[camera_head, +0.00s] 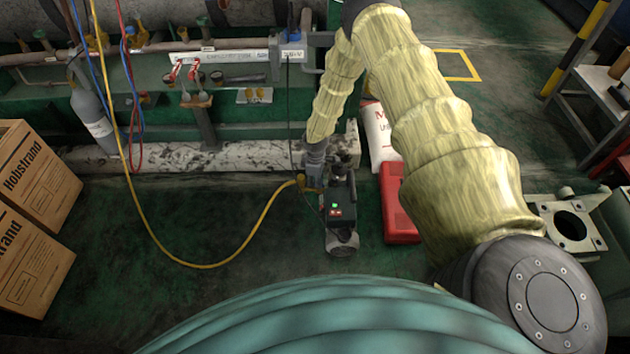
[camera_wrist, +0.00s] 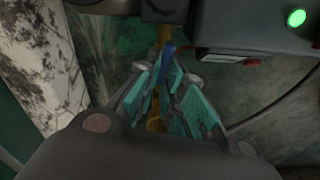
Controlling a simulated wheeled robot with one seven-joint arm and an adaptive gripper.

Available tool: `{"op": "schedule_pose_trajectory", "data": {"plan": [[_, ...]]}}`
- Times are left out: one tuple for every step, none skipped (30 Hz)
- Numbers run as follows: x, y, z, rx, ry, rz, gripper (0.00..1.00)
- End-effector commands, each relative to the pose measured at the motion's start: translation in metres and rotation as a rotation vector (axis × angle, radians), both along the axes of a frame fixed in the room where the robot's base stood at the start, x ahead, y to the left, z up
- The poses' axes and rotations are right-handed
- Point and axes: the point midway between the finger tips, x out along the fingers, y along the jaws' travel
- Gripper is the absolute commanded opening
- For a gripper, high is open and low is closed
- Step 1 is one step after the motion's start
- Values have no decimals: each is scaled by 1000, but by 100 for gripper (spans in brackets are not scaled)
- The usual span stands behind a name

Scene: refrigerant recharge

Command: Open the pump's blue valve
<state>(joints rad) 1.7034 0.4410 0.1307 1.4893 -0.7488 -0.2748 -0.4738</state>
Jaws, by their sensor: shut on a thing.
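The black pump (camera_head: 340,212) stands on the green floor in the head view, with a green light and a red button on its side. Its housing (camera_wrist: 240,28) fills the top right of the wrist view, with the green light lit. The blue valve handle (camera_wrist: 168,50) shows between the fingertips in the wrist view. My gripper (camera_wrist: 168,78) is shut on it, its teal finger pads on both sides. In the head view my gripper is at the pump's left side, and the valve is hidden there.
A yellow hose (camera_head: 247,238) loops across the floor to the pump. Cardboard boxes (camera_head: 30,190) stand at the left. The floor between boxes and pump is clear apart from the hose.

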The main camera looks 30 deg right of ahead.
Motion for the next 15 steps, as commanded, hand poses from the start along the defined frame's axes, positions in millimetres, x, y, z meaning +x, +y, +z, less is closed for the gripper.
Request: {"op": "schedule_pose_trajectory", "data": {"plan": [[1, -2, 0, -1, -1, 2, 0], [1, -2, 0, -2, -2, 3, 0], [1, -2, 0, -2, -2, 4, 0], [1, -2, 0, -2, -2, 4, 0], [1, -2, 0, -2, -2, 4, 0], [1, -2, 0, -2, -2, 4, 0], [1, -2, 0, -2, -2, 4, 0], [1, -2, 0, -2, -2, 4, 0], [1, -2, 0, -2, -2, 4, 0], [1, -2, 0, -2, -2, 3, 0], [1, -2, 0, -2, -2, 3, 0], [1, -2, 0, -2, -2, 3, 13], [1, -2, 0, -2, -2, 3, 19], [1, -2, 0, -2, -2, 3, 24], [1, -2, 0, -2, -2, 3, 31]]}}
